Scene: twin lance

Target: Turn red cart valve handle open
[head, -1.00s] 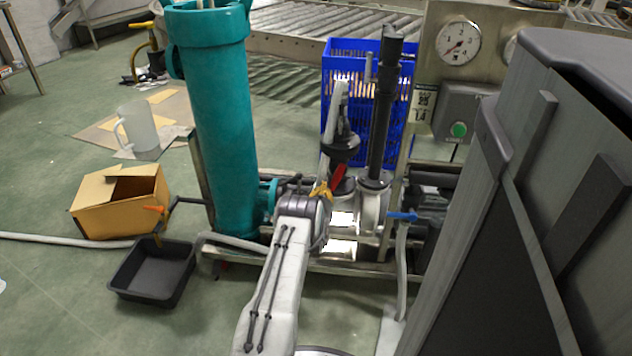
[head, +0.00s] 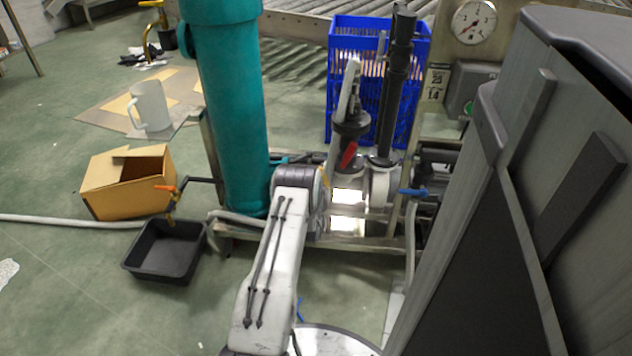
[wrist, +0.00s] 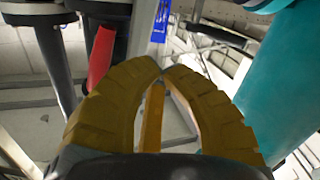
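The red valve handle (head: 348,156) hangs tilted below a dark round fitting on the cart, just right of my arm's end in the head view. In the wrist view the red handle (wrist: 101,55) stands upright, left of my fingers and beyond them. My gripper (wrist: 162,68) has its two yellow-brown fingers curved together, tips meeting or nearly so, with the red handle outside them. An orange-yellow bar (wrist: 152,118) shows in the gap between the fingers; I cannot tell whether it is touched. In the head view my arm mostly hides the gripper.
A teal cylinder (head: 228,110) stands close left of my arm. A blue-handled valve (head: 413,192) is to the right, an orange-handled one (head: 166,188) to the left. A black tray (head: 163,250), a cardboard box (head: 128,180) and a blue crate (head: 340,40) stand around the cart.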

